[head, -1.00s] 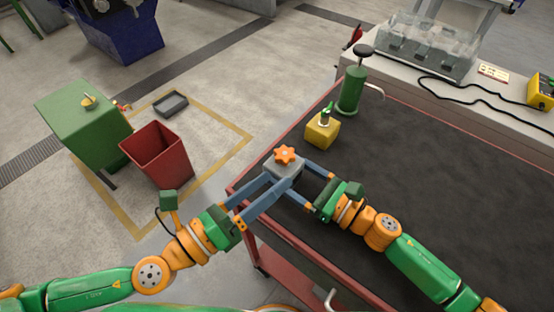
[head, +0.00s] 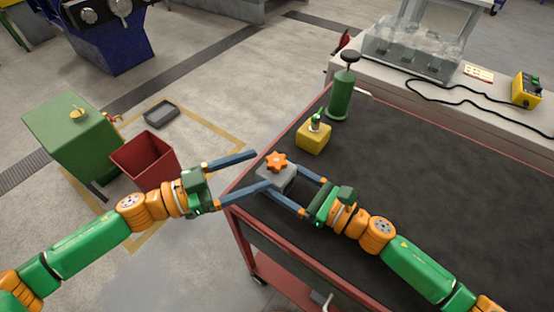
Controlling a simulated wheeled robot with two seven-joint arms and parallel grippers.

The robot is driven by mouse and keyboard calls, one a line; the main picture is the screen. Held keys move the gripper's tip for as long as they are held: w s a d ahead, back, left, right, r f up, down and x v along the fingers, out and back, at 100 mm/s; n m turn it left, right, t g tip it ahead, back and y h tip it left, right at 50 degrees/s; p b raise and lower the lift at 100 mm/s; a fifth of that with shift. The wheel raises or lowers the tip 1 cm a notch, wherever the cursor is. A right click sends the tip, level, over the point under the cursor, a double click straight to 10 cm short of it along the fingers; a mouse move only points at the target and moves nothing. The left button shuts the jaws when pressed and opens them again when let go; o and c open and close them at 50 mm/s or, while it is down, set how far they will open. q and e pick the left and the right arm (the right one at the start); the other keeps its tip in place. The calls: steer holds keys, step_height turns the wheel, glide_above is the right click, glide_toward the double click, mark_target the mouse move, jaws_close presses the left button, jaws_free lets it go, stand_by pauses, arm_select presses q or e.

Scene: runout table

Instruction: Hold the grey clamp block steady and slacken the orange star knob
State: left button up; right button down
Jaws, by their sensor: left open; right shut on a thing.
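The orange star knob (head: 276,162) sits on top of the grey clamp block (head: 281,179), near the left corner of the dark table top. My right gripper (head: 286,180) comes in from the right and is shut on the clamp block, with one finger along each side. My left gripper (head: 263,169) is open with its fingers spread wide. Its fingertips are just left of the knob, and the knob is not clasped. The lower left finger overlaps the block's near left side in the picture, so I cannot tell whether they touch.
A yellow block (head: 314,138) with a green-topped fitting and a green pump-like cylinder (head: 341,95) stand behind the clamp block. A red bin (head: 146,157) and a green cabinet (head: 70,135) stand on the floor at left. The table top (head: 430,170) is clear at right.

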mark_target(274, 171)
arm_select(q)
steer(key=x, duration=0.5)
steer(key=shift+w+d, duration=0.1)
steer(key=shift+d, duration=0.25)
jaws_close()
steer(key=n+t+y, duration=0.2)
steer(key=t, duration=0.1)
steer(key=n+t+y, duration=0.2)
steer(key=t, duration=0.1)
steer(key=shift+d+n, duration=0.15)
steer(key=shift+n, duration=0.15)
steer(key=shift+r+n+t+y, duration=0.1)
steer(key=shift+n+t+y, duration=0.9)
steer(key=shift+y, duration=0.45)
steer(key=shift+n+t+y, duration=0.8)
steer(key=shift+n+y, duration=0.4)
steer(key=shift+y, duration=0.55)
